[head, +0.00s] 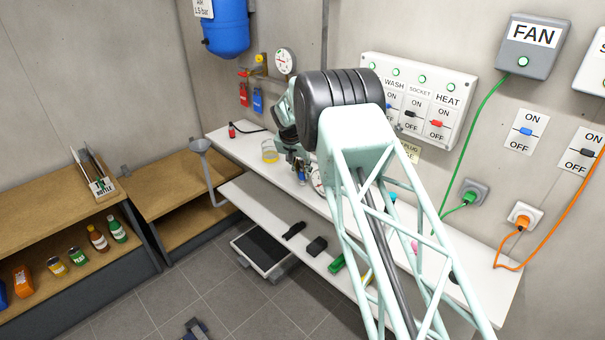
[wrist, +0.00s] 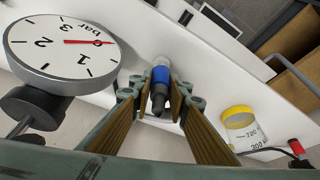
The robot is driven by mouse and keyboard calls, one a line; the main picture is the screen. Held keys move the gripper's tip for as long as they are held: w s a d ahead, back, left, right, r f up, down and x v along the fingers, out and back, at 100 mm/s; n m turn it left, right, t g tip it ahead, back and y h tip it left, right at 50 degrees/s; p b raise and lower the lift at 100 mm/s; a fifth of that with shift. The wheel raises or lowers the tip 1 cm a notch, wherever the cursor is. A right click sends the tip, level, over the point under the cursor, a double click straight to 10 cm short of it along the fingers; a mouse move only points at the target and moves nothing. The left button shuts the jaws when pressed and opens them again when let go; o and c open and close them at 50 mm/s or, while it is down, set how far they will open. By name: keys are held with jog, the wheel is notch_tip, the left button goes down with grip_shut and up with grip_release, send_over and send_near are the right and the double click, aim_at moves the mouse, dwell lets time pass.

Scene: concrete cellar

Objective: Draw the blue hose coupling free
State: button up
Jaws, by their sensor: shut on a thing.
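The blue hose coupling (wrist: 160,76) shows in the wrist view between the fingertips of my gripper (wrist: 158,92). It has a blue body, a dark narrow end towards the camera and a pale grey part at its far end. My gripper is shut on it. In the head view my gripper (head: 301,169) is low over the white bench, partly hidden by my arm, with a little blue (head: 302,176) showing at it. Whether the pale far part is still joined to something cannot be told.
A round bar gauge (wrist: 62,48) is close left of my gripper in the wrist view. A yellow-rimmed beaker (wrist: 238,117) and a red-ended cable (wrist: 296,147) are at right. Red (head: 243,94) and blue (head: 258,99) items hang on the wall behind the bench (head: 236,143).

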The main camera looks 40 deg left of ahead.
jog(key=shift+r, duration=0.6)
dwell(0.3)
jog(key=shift+r, duration=1.85)
